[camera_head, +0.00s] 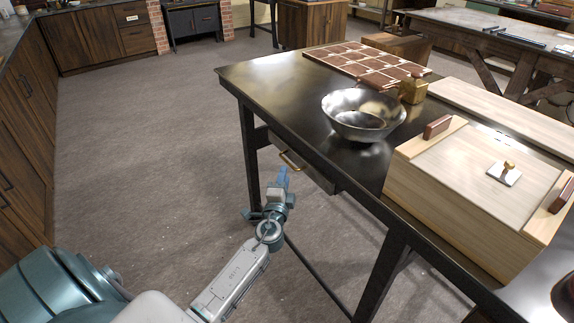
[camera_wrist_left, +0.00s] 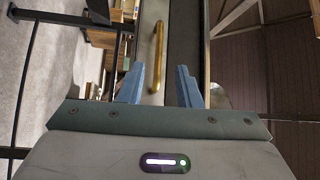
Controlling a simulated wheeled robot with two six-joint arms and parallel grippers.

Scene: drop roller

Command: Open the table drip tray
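The drip tray (camera_head: 318,174) is a dark shallow drawer under the near-left edge of the black table (camera_head: 262,82). Its brass bar handle (camera_head: 288,161) is on its front. In the left wrist view the handle (camera_wrist_left: 157,45) runs lengthwise up the picture on the grey tray front (camera_wrist_left: 181,30). My left gripper (camera_head: 283,174) is close to the handle, with blue fingers. In the wrist view the gripper (camera_wrist_left: 160,86) is open, and the handle appears between and beyond the fingertips. I cannot tell if they touch it. My right gripper is not in view.
On the table stand a metal bowl (camera_head: 363,116), a brass container (camera_head: 413,89), a tiled board (camera_head: 366,62) and a wooden box (camera_head: 470,195). A black table leg (camera_head: 250,152) is near my left gripper. The floor (camera_head: 150,150) left of the table is clear.

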